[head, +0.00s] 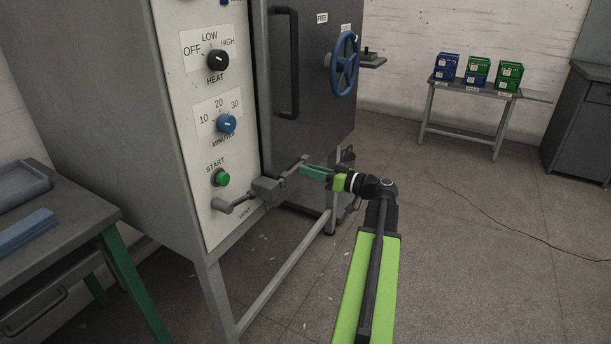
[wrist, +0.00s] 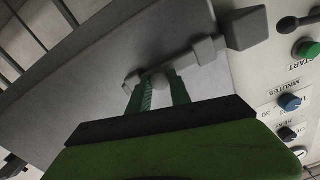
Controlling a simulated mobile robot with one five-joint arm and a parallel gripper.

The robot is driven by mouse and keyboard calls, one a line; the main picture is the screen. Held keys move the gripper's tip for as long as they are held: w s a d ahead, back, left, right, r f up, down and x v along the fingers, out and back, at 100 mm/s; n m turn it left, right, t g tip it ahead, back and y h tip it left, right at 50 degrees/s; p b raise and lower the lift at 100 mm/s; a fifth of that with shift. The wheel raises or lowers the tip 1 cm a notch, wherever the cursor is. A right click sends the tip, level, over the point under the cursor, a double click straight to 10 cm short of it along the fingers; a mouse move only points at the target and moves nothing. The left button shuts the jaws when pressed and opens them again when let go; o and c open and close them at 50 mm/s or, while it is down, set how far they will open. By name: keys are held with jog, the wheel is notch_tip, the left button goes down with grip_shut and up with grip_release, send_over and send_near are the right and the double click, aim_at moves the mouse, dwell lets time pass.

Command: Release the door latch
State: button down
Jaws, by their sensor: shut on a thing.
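The door latch (head: 272,189) is a grey block with a bar at the lower edge of the dark grey door (head: 318,75), beside the control panel. Its bar runs right towards my gripper (head: 308,171). In the wrist view, the latch bar (wrist: 200,54) reaches from the block (wrist: 246,28) to between my green fingers. My gripper (wrist: 162,88) is shut on the latch bar's end, with a pale rounded part showing between the fingers. The fingers hide part of this end. The door looks closed against the cabinet.
The door has a long handle (head: 286,62) and blue handwheel (head: 345,63). A table (head: 92,222) stands left. Floor at right is mostly clear.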

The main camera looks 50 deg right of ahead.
jog(key=shift+w+d, duration=0.1)
jog(key=shift+d, duration=0.35)
jog(key=c, duration=1.3)
grip_release()
jog(key=shift+o, duration=0.6)
jog(key=v, duration=1.7)
jog(key=shift+s, duration=0.25)
jog(key=shift+a, duration=0.1)
